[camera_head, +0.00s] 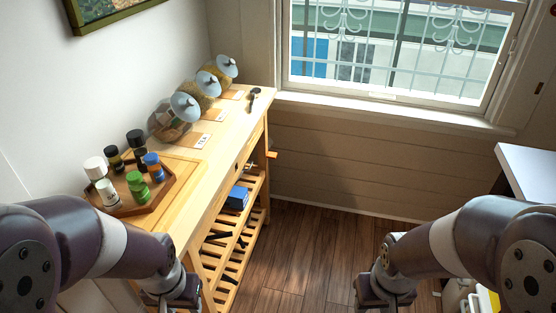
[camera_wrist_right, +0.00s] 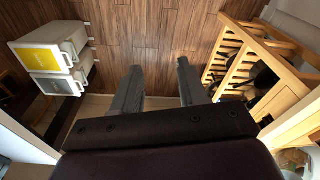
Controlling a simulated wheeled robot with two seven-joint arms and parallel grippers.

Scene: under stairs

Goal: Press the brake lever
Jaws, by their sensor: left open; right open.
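I cannot make out a clear brake lever in either view. A wooden cart (camera_head: 225,175) with slatted lower shelves stands along the left wall. A small orange-brown part (camera_head: 272,154) sticks out from its far end; I cannot tell what it is. My left gripper (camera_head: 172,300) is at the bottom of the head view, beside the cart's near end, and is open. My right gripper (camera_head: 385,302) is over the floor to the right of the cart. In the right wrist view its two fingers (camera_wrist_right: 158,72) are apart with only floor between them.
A tray (camera_head: 175,200) of jars and several tilted glass containers stand on the cart top, with a dark utensil (camera_head: 254,96) at its far end. A blue box (camera_head: 237,198) is on a shelf. White bins (camera_wrist_right: 50,55) stand on the right. The wooden floor (camera_head: 320,250) between is clear.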

